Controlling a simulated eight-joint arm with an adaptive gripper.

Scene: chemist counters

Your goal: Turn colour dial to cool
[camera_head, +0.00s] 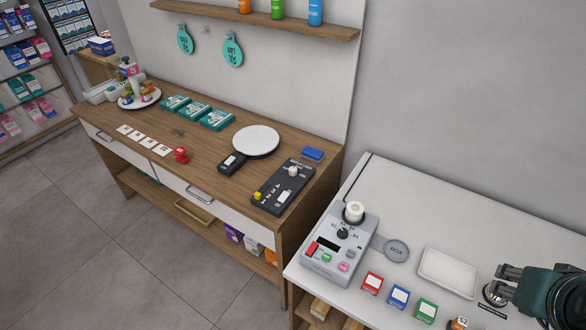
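A black control panel (283,187) lies on the wooden counter. It carries a pale round knob (292,171) near its far end, a yellow button (258,196), a white switch (283,196) and the numbers 1 to 4. A grey device on the white counter has a black pointer dial (343,233) with small marks around it. The lettering at both is too small to read, so I cannot tell which is the colour dial or its setting. My gripper (504,283) is at the lower right over the white counter, fingers apart and empty, well away from both.
The grey device (335,255) stands at the white counter's left end. A white tray (447,267) and red, blue and green boxes (398,296) lie between it and my gripper. A round white plate (256,141) lies beside the black panel. A wall shelf (260,20) is above.

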